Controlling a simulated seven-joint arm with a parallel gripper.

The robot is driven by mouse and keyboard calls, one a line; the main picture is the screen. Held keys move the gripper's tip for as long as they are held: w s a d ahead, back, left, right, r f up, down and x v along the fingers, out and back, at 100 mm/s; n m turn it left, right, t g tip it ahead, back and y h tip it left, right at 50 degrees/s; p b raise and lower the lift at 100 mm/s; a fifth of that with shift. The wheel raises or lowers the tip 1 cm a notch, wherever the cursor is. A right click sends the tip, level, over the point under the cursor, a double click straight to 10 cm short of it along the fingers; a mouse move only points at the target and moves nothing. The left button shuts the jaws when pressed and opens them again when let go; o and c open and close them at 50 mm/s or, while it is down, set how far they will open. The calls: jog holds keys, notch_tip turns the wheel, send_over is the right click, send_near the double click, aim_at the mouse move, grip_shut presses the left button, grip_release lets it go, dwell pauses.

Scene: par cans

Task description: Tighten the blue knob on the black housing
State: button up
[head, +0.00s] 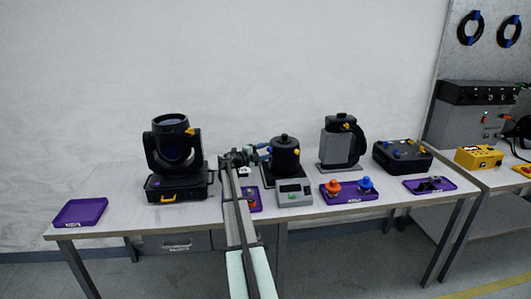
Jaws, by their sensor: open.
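A black can-shaped housing (287,158) stands upright right of the table's middle, with a yellow knob on its right side. My gripper (264,154) is at the housing's left side, open, its jaws pointing right. Blue shows between the gripper and the housing. It is too small to tell how much of it is the knob and how much the fingertips, or whether they touch. A second housing (337,151), grey and black, stands to the right with a yellow knob near its top.
A purple tray (349,197) holds an orange and a blue piece. A grey scale-like device (294,193) sits before the black housing. A black moving-head lamp (172,160) stands left, a black box (403,156) right. An empty purple tray (80,212) lies far left, with bare table beside it.

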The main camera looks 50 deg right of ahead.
jog(key=v, duration=1.3)
jog(key=shift+a, duration=0.1)
jog(key=shift+s, duration=0.25)
